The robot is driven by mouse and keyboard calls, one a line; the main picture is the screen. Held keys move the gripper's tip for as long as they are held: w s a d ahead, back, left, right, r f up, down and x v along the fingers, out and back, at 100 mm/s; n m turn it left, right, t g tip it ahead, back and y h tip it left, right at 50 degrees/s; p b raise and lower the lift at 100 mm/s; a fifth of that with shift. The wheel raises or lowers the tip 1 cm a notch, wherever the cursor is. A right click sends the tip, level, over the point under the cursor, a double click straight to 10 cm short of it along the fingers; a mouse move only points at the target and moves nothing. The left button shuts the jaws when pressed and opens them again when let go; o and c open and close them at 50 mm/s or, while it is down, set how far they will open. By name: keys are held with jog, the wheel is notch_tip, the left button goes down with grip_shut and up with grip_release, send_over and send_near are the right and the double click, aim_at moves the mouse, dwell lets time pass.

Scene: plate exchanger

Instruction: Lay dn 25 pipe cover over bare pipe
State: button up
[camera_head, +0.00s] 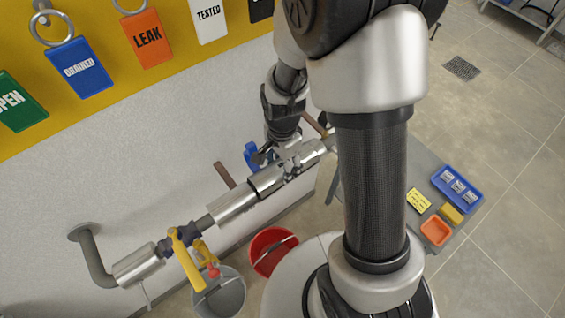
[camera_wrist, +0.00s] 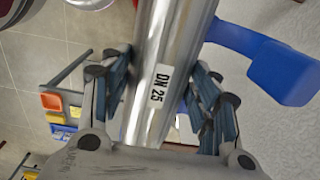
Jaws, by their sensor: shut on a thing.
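The DN 25 pipe cover (camera_wrist: 158,85) is a shiny metal shell with a white "DN 25" label in the wrist view. It lies between the blue-padded fingers of my gripper (camera_wrist: 160,92), which is shut on it. In the head view my gripper (camera_head: 284,152) reaches down to the pipe line by the wall, at a shiny section (camera_head: 310,153). A short dark bare stretch of pipe (camera_head: 206,221) shows farther left, beside the yellow-handled valve. I cannot tell whether the held cover is seated on the pipe; its underside is hidden.
Another metal cover (camera_head: 232,206) and a left-end cover (camera_head: 138,266) sit along the line. A yellow valve handle (camera_head: 186,264) and a blue handle (camera_wrist: 284,72) stick out nearby. A red bucket (camera_head: 272,252) and grey bucket (camera_head: 219,294) stand below. Right of my arm is a grey table (camera_head: 425,165).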

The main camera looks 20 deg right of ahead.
jog(key=shift+f+b, duration=0.4)
jog(key=shift+f, duration=0.1)
dwell(0.4)
jog(key=o, duration=1.1)
jog(key=shift+c, duration=0.2)
jog(key=shift+r, duration=0.1)
notch_tip(320, 180, up, 12)
jog(key=s+r+n+t+b, duration=0.1)
jog(key=s+r+n+t, duration=0.3)
jog(key=s+r+n, duration=0.7)
jog(key=s+n, duration=0.3)
jog(key=s, duration=0.1)
jog(key=shift+r+t, duration=0.3)
jog(key=shift+r, duration=0.1)
